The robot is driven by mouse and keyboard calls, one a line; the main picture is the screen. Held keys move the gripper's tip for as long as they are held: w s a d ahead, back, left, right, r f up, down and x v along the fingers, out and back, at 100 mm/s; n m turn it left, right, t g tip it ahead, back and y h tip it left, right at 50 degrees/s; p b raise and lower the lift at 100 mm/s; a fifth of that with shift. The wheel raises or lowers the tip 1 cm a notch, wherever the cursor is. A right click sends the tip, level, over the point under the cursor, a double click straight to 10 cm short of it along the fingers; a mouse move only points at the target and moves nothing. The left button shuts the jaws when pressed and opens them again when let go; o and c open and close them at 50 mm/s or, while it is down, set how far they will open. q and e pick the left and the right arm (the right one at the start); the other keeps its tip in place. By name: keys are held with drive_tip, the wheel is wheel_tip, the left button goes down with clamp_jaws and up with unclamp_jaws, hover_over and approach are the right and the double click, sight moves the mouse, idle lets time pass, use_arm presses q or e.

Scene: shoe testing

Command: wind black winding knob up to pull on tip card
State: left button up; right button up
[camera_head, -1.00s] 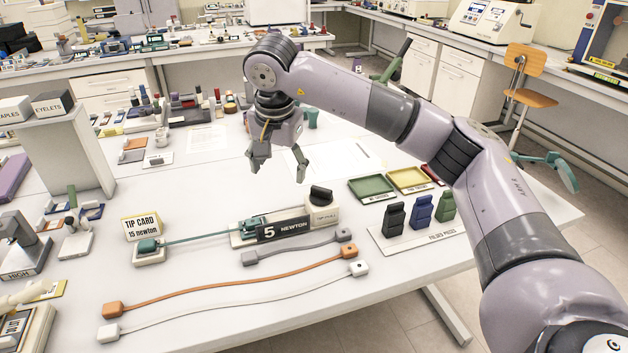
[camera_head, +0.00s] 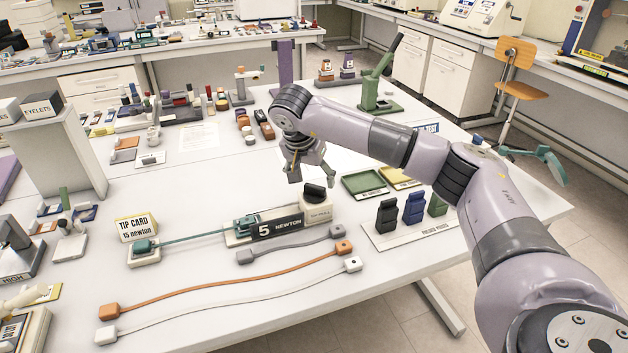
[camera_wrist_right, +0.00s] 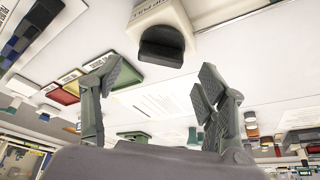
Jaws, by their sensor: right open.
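The black winding knob (camera_head: 315,192) sits on top of the white tip-pull block (camera_head: 318,210) at the right end of the puller with the "5 NEWTON" sign (camera_head: 278,227). A teal cord (camera_head: 190,236) runs from the puller to a teal clamp (camera_head: 142,245) by the tip card (camera_head: 135,226), which reads "15 newton". My right gripper (camera_head: 312,176) is open and empty, just above and behind the knob. In the right wrist view the knob (camera_wrist_right: 162,47) lies beyond the spread fingertips (camera_wrist_right: 160,82), apart from them. My left gripper is not in view.
Grey (camera_head: 290,245), orange (camera_head: 225,280) and white (camera_head: 230,305) cords lie in front of the puller. Black, blue and green folded pieces (camera_head: 413,208) stand at right, with green (camera_head: 365,184) and yellow (camera_head: 398,178) trays behind.

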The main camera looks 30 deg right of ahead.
sight(314, 186)
drive_tip(key=shift+x, duration=1.8)
drive_tip(key=shift+c, duration=0.6)
drive_tip(key=c, duration=1)
drive_tip(key=shift+m, duration=0.3)
drive_tip(key=m, duration=0.1)
drive_tip(key=m+g, duration=0.1)
drive_tip(key=m, duration=0.1)
drive_tip(key=shift+w+a+r+m+g+h+p, duration=0.1)
drive_tip(key=shift+a+m+g+h+p, duration=0.05)
drive_tip(key=shift+m+g+h+p, duration=0.2)
drive_tip(key=shift+w+m+g+p, duration=0.15)
drive_tip(key=shift+m+g, duration=0.3)
drive_tip(key=shift+m, duration=0.7)
drive_tip(key=shift+s+m+g+p, duration=0.15)
drive_tip(key=shift+m+g, duration=0.25)
drive_tip(key=shift+m, duration=0.7)
drive_tip(key=shift+w, duration=0.1)
